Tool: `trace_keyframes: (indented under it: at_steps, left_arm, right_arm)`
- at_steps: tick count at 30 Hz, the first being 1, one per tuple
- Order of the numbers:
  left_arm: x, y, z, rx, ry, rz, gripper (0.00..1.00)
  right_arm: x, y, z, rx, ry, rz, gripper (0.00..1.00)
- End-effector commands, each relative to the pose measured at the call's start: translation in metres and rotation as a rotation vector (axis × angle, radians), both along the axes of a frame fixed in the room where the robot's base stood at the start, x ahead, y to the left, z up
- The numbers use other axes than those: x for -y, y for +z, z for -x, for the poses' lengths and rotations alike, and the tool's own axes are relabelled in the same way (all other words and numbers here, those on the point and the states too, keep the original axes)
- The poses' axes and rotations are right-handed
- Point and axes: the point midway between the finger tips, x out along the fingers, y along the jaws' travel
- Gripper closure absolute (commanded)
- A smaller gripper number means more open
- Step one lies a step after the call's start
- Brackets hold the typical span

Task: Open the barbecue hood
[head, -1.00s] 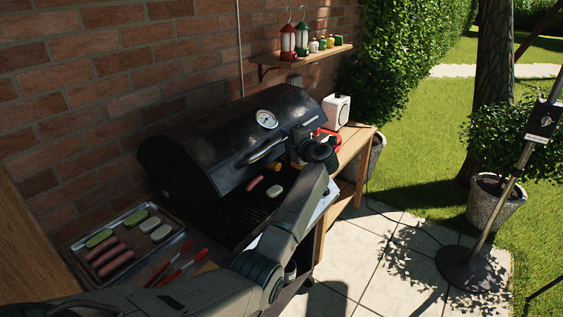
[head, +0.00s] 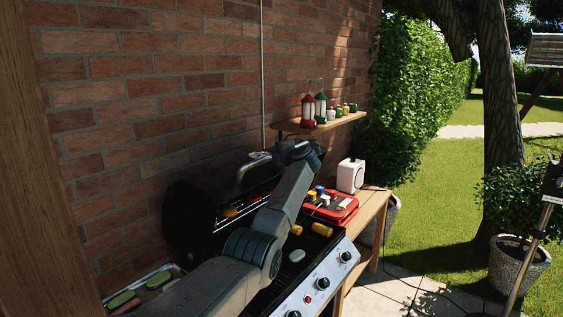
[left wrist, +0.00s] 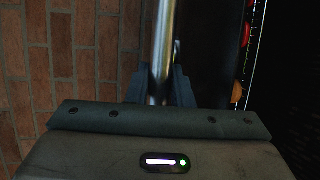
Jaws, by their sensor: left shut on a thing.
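The barbecue's black hood (head: 187,219) is tipped up and back near the brick wall, and the cooking grate below it is exposed. Its metal handle (head: 240,177) stands out at the upper front of the hood. My left gripper (head: 263,156) is at the far end of the handle. In the left wrist view, the handle bar (left wrist: 162,45) runs between the fingers of my left gripper (left wrist: 160,90), which are shut on it. My left arm hides part of the grill and hood. My right gripper is not in view.
Pale and yellow food pieces lie on the grate, including a pale slice (head: 297,255). A red case (head: 342,214) and a white box (head: 350,176) stand on the side table. A wall shelf (head: 335,124) holds lanterns, close behind my left gripper in the picture.

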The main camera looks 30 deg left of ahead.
Motion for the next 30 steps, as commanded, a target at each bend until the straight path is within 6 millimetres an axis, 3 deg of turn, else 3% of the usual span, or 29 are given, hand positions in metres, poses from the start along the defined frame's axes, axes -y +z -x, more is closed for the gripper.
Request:
trace_keyframes:
  at_steps: [12, 13, 16, 30]
  left_arm:
    - [-0.0019, -0.0003, -0.0001, -0.002, 0.001, 0.0, 1.0]
    - [-0.0019, -0.0003, -0.0001, -0.002, 0.001, 0.0, 0.78]
    - [-0.0016, -0.0005, -0.0002, -0.002, 0.0, 0.0, 0.59]
    - [0.0013, -0.0011, 0.0001, -0.001, -0.001, 0.0, 0.59]
  right_arm:
    - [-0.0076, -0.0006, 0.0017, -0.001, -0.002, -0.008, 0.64]
    - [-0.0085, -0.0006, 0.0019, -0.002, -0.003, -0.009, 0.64]
    - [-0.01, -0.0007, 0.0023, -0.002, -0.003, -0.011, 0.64]
    - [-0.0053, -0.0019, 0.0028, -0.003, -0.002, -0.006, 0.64]
